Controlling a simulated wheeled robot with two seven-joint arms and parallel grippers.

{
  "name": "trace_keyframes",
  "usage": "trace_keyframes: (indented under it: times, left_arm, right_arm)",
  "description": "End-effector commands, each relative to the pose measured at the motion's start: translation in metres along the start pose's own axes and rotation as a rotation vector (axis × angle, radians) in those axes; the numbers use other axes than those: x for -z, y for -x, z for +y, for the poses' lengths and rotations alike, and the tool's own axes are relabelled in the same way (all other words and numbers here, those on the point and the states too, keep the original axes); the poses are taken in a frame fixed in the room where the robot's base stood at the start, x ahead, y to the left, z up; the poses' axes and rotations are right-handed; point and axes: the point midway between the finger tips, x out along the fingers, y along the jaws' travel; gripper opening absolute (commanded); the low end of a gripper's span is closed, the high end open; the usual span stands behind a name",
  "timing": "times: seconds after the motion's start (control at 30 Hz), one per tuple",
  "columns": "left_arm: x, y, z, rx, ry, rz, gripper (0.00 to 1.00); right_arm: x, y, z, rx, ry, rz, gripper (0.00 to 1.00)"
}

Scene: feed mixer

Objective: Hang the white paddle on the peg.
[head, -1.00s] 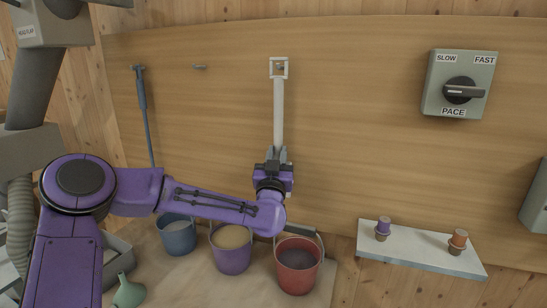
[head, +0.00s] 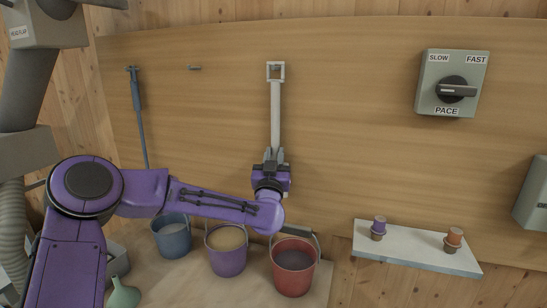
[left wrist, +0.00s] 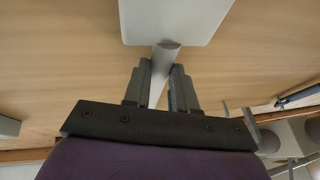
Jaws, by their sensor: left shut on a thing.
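The white paddle (head: 275,115) stands upright against the wooden board, its square loop at the top. A small dark peg (head: 275,67) shows inside the loop opening; I cannot tell whether the loop rests on it. My left gripper (head: 270,157) is shut on the lower visible part of the white handle. In the left wrist view, the left gripper (left wrist: 160,85) has the handle between its fingers, and a wide white part of the paddle (left wrist: 175,18) fills the top middle. My arm hides whatever lies below the grip in the head view. My right gripper is not in view.
A second peg (head: 194,67) is on the board to the left, and a blue-grey tool (head: 138,110) hangs beyond it. Blue (head: 171,238), purple (head: 226,250) and red (head: 294,268) buckets stand below. A pace switch (head: 452,85) and a shelf (head: 415,250) are at right.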

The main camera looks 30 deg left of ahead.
Motion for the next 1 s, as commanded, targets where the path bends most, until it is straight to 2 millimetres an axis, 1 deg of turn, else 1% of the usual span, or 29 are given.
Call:
trace_keyframes:
  times: [0.03, 0.07, 0.1, 0.13, 0.37, 0.47, 0.57, 0.7, 0.8, 0.9, 1.0]
  left_arm:
    - [0.001, 0.0, 0.0, 0.0, 0.0, 0.001, 0.0]
    - [0.001, 0.0, 0.0, 0.0, 0.0, 0.001, 0.36]
    - [0.001, 0.0, 0.0, 0.0, 0.0, 0.001, 0.49]
    - [0.001, 0.0, 0.0, 0.0, 0.0, 0.001, 0.56]
    - [0.0, 0.0, 0.0, 0.0, 0.0, 0.0, 0.56]
    - [-0.001, 0.005, 0.0, -0.001, 0.0, 0.001, 0.56]
    - [-0.004, 0.022, 0.001, -0.003, 0.0, 0.001, 0.56]
    - [-0.005, 0.058, 0.001, -0.004, 0.0, 0.003, 0.56]
    - [-0.004, 0.08, 0.0, -0.003, -0.001, 0.003, 0.56]
    - [-0.002, 0.096, 0.0, -0.002, 0.0, 0.003, 0.56]
    - [-0.001, 0.104, 0.0, -0.001, -0.001, 0.002, 0.56]
  right_arm:
    - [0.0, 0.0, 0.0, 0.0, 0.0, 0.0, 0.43]
    - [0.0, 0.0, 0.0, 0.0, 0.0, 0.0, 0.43]
    - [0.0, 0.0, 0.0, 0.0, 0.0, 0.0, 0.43]
    - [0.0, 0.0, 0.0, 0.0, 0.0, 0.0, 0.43]
    - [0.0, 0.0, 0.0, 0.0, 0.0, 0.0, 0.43]
    - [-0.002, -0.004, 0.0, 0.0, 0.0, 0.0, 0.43]
    - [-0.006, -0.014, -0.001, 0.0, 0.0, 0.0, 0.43]
    - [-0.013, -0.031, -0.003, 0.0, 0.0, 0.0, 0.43]
    - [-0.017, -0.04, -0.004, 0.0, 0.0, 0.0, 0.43]
    - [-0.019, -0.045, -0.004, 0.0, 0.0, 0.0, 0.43]
    - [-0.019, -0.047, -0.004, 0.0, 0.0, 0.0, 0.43]
